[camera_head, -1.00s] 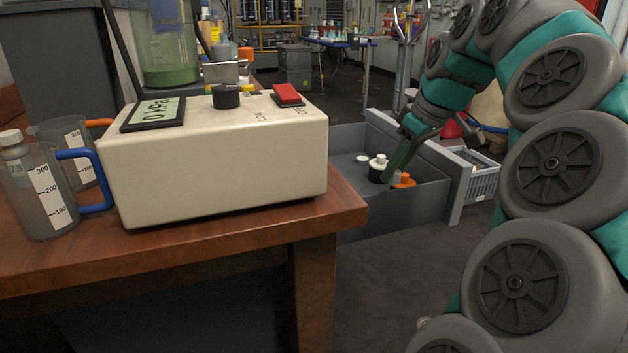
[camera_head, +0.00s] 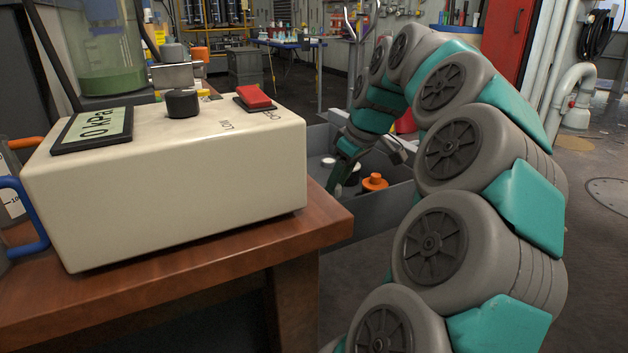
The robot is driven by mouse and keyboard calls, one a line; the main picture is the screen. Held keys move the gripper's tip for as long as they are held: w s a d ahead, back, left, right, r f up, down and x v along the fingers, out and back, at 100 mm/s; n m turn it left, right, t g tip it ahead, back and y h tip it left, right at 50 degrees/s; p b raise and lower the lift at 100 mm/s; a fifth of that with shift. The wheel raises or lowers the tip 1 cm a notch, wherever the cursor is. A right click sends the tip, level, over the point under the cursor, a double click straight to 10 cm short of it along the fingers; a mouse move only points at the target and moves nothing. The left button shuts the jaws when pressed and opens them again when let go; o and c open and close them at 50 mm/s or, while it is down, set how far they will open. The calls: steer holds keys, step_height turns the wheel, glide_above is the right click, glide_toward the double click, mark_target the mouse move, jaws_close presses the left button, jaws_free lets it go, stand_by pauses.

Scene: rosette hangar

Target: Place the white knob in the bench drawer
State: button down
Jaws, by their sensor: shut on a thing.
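The bench drawer (camera_head: 394,203) is a grey open box, pulled out beyond the bench's right corner. My gripper (camera_head: 343,177) reaches down inside it, with its green and dark fingers low near the drawer floor. It is shut on the white knob (camera_head: 354,168), which shows as a pale patch with something black just below it. The fingers hide much of the knob. I cannot tell whether it touches the drawer floor. An orange knob (camera_head: 374,182) sits in the drawer just right of my gripper. A small white round piece (camera_head: 327,162) lies to the left.
A cream meter box (camera_head: 180,180) with a black dial and red switch stands on the wooden bench (camera_head: 270,243), left of the drawer. A clear vessel with green liquid (camera_head: 110,60) stands behind it. A blue table (camera_head: 290,42) is far back. Open floor lies at right.

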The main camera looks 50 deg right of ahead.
steer(key=w+d, duration=0.2)
steer(key=w, duration=0.1)
steer(key=w+d, duration=0.2)
steer(key=w, duration=0.2)
steer(key=w+d+f+p, duration=0.1)
steer(key=w+d, duration=0.1)
steer(key=w, duration=0.1)
steer(key=shift+w, duration=0.3)
steer(key=shift+a+f, duration=0.1)
steer(key=shift+f, duration=1.75)
steer(key=shift+f, duration=0.1)
steer(key=shift+c, duration=2.4)
jaws_free()
steer(key=shift+s+r, duration=0.1)
steer(key=shift+r, duration=0.5)
steer(key=v, duration=1.1)
